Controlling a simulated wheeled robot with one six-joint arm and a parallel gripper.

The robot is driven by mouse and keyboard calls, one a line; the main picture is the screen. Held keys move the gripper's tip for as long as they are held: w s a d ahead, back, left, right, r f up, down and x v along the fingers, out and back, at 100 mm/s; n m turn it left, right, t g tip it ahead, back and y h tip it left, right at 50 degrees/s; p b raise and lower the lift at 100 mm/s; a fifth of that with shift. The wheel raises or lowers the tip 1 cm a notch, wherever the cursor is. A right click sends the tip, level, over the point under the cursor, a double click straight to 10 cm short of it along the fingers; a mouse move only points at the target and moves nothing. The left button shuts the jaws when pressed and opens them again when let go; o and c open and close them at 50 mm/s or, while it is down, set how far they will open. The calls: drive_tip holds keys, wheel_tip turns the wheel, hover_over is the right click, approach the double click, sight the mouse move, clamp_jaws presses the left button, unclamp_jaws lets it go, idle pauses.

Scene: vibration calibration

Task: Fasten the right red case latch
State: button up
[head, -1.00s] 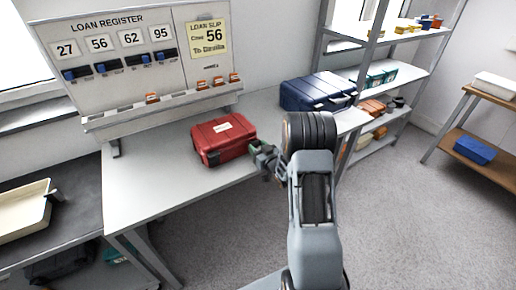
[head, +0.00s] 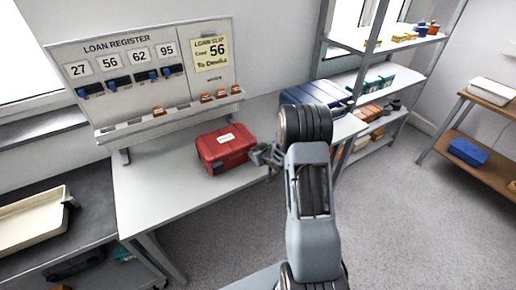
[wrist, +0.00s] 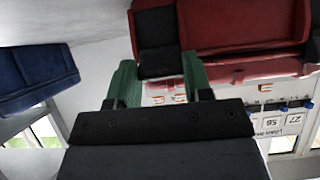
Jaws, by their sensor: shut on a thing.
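The red case (head: 224,160) sits closed on the light grey bench, a pale label on its lid. In the wrist view the red case (wrist: 245,28) fills the top right. A black latch piece (wrist: 157,62) lies at the case's edge, between the green fingers of my gripper (wrist: 160,78). In the head view my gripper (head: 262,154) is at the right end of the case's front. My gripper is shut on the black latch. I cannot tell from these views whether the latch is fastened; the fingers and wrist partly hide it.
A blue case (head: 300,96) stands behind my arm; it also shows in the wrist view (wrist: 35,75). The loan register board (head: 150,88) stands behind the bench. A cream tray (head: 32,222) is at far left. The bench (head: 160,190) is clear left of the red case.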

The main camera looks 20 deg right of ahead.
drive_tip(key=shift+w+r+g+p, duration=0.15)
drive_tip(key=shift+r+g+p, duration=0.35)
drive_tip(key=shift+p, duration=0.6)
drive_tip(key=shift+f, duration=0.3)
drive_tip(key=o, duration=0.9)
drive_tip(key=v, duration=1.3)
drive_tip(key=shift+r+p, duration=0.35)
drive_tip(key=shift+r, duration=0.1)
